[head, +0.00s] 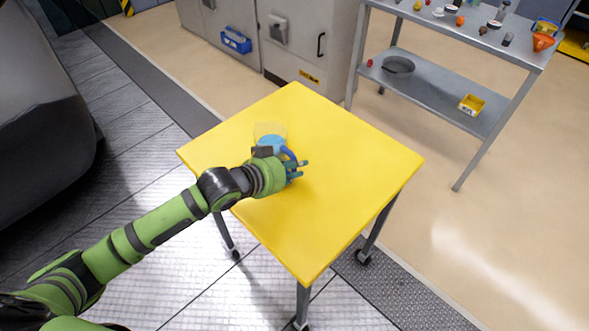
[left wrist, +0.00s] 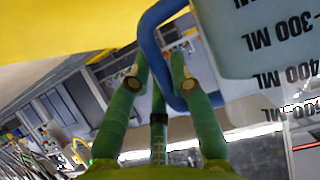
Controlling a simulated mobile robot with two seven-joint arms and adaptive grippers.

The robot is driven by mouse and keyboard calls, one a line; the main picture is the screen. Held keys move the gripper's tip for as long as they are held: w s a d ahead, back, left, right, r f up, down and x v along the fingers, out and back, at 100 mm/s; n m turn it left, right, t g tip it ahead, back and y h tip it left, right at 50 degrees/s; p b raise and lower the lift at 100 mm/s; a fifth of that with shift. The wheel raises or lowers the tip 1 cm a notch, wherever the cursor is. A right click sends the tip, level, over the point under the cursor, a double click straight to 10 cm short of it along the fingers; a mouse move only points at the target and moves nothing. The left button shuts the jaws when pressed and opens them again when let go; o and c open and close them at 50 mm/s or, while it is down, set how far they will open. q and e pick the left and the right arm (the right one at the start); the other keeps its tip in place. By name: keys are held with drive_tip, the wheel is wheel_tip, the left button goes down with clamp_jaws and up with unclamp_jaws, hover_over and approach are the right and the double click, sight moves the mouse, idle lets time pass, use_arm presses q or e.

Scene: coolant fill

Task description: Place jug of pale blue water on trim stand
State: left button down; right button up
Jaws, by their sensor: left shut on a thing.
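The clear jug (head: 270,133) with pale blue water is over the left rear part of the yellow-topped wheeled stand (head: 340,165). Its blue handle (head: 288,154) points toward my left gripper (head: 296,169). In the left wrist view the green fingers (left wrist: 160,75) are shut around the blue handle (left wrist: 151,40), and the jug wall (left wrist: 245,40) with its ML marks shows upside down. The jug looks about upright. I cannot tell whether its base touches the yellow top. My right gripper is in neither view.
The rest of the yellow top is bare. A grey two-level shelf (head: 440,98) with small items, a pan (head: 398,65) and a yellow bin (head: 471,104) stands at the back right. Grey cabinets (head: 300,40) stand behind. A dark vehicle body (head: 40,110) is at the left.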

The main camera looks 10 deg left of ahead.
use_arm(q)
drive_tip(key=shift+f, duration=0.6)
drive_tip(key=shift+f, duration=0.15)
drive_tip(key=c, duration=1.1)
unclamp_jaws()
drive_tip(key=shift+f, duration=0.1)
drive_tip(key=v, duration=1.2)
